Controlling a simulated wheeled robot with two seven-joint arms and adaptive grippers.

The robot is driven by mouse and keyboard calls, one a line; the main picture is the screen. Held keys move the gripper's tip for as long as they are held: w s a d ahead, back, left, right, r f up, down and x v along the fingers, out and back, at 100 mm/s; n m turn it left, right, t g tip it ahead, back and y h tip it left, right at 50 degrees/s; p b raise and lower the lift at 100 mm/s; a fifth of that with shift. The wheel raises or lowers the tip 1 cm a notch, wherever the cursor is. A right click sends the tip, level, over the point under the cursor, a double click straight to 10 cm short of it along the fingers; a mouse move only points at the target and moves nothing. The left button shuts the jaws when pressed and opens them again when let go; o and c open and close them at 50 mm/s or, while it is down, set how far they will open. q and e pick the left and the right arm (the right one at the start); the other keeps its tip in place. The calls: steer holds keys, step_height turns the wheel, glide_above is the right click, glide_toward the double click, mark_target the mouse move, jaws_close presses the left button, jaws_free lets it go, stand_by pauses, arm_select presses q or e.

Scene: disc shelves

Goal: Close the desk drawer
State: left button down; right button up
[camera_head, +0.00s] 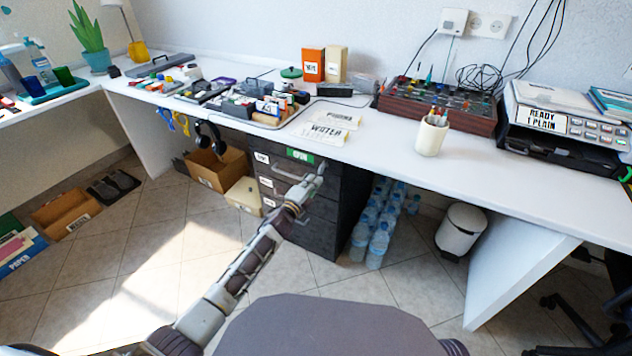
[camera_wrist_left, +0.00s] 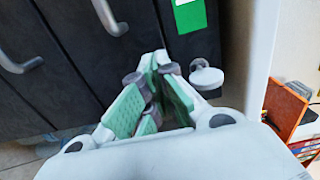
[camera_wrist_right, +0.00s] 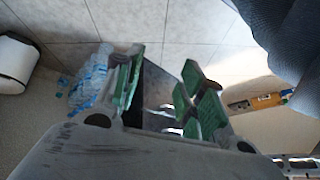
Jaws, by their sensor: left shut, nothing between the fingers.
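The desk drawer unit (camera_head: 325,225) is dark grey and stands under the white desk. Its top drawer (camera_head: 265,157) bears a green label (camera_head: 300,155) and a metal handle. In the left wrist view the green label (camera_wrist_left: 189,14) and the drawer handle (camera_wrist_left: 108,16) show just beyond the fingers. I cannot tell how far this drawer stands out. My left gripper (camera_head: 320,171) is shut and empty, close in front of the top drawer; contact is unclear. My right gripper (camera_wrist_right: 163,88) shows only in the right wrist view, open and empty above the floor.
Water bottles (camera_head: 378,240) stand right of the drawers, with a white bin (camera_head: 461,230) beyond. A cardboard box (camera_head: 215,168) and a cream box (camera_head: 244,195) stand to the left. Headphones (camera_head: 207,137) hang at the desk edge. Floor before the drawers is clear.

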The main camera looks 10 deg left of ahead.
arm_select(q)
steer(key=p+v, duration=0.3)
steer(key=v, duration=0.8)
arm_select(e)
step_height(320, 180, up, 6)
steer(key=s+d+g+h, duration=0.1)
steer(key=s+d, duration=0.1)
steer(key=shift+r, duration=0.2)
steer(key=shift+d+n, duration=0.1)
steer(key=shift+n, duration=0.2)
